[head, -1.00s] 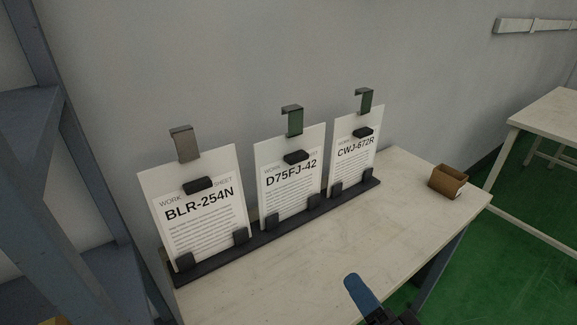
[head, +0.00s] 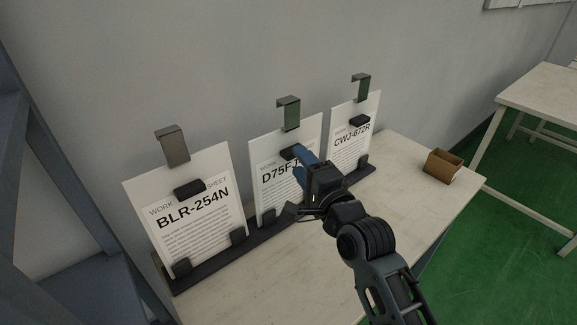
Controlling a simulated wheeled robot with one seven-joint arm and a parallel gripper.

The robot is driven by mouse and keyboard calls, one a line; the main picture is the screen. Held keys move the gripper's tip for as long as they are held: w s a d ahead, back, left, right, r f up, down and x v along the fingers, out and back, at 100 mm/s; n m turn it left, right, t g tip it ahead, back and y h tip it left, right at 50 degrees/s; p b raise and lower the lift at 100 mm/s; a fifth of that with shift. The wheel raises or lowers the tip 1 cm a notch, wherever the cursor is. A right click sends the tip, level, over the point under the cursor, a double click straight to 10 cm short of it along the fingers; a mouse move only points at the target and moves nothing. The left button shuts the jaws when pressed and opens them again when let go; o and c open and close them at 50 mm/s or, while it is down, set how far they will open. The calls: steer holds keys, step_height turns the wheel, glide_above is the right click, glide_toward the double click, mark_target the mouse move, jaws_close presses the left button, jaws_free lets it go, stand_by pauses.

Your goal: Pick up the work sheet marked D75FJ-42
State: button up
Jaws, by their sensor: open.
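The gripper is open, with blue fingers pointing at the sheet. I cannot tell whether the fingers touch the clip.
Sheet BLR-254N (head: 212,168) stands on the left and sheet CWJ-672R (head: 366,108) on the right in the same rack (head: 225,255). A small brown box (head: 442,166) sits at the table's right end. The table (head: 290,275) is clear in front. A blue-grey frame (head: 50,200) stands at left.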

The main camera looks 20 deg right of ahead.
mark_target(272, 160)
steer(key=w, duration=0.3)
steer(key=shift+w+a, duration=0.15)
steer(key=shift+w, duration=0.1)
jaws_close()
stand_by(0.6)
